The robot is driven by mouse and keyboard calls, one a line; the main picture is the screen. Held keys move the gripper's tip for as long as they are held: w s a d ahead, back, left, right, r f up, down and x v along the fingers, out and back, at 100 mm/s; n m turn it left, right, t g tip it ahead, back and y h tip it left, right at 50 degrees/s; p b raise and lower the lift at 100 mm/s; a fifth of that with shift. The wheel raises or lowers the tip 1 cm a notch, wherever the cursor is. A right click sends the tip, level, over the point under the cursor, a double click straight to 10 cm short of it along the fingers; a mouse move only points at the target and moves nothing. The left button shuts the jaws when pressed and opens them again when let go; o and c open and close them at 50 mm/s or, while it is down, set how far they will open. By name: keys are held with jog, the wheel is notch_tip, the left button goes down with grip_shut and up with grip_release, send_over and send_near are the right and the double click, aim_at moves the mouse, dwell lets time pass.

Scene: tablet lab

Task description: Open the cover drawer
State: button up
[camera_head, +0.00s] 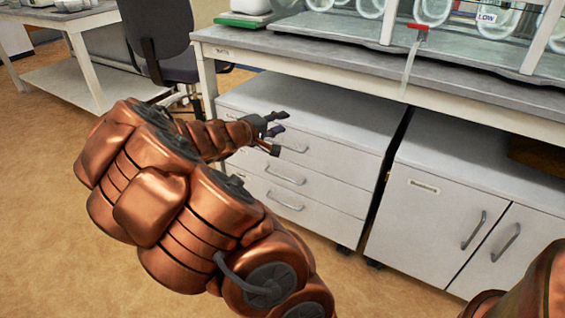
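A white drawer unit (330,177) stands under the lab bench, with three drawers stacked in its front. The top drawer has a grey bar handle (293,148), partly close behind my gripper. The middle drawer handle (285,175) and the bottom drawer handle (284,202) are in plain view. All three drawers look shut. Which one is the cover drawer cannot be told. My gripper (283,122) is in front of the upper left part of the unit, its dark fingers apart and nothing seen between them. Whether it touches the unit is unclear.
A white two-door cabinet (425,225) stands to the right, past a dark gap. The grey bench top (300,48) overhangs the units and carries a glass-fronted enclosure and a green-based scale (242,18). A dark chair (160,35) stands at the back left. The floor (45,210) at left is clear.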

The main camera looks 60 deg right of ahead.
aim_at(283, 145)
jog(key=w+d+f+n+t+b, duration=0.1)
jog(key=w+d+f+n+b, duration=0.15)
jog(key=f, duration=0.55)
jog(key=w+d+f+n+t+b, duration=0.15)
jog(key=w+f+b, duration=0.25)
jog(key=f, duration=0.4)
jog(key=shift+b+x, duration=0.8)
jog(key=shift+x, duration=3.45)
jog(key=shift+w+r, duration=0.1)
grip_shut()
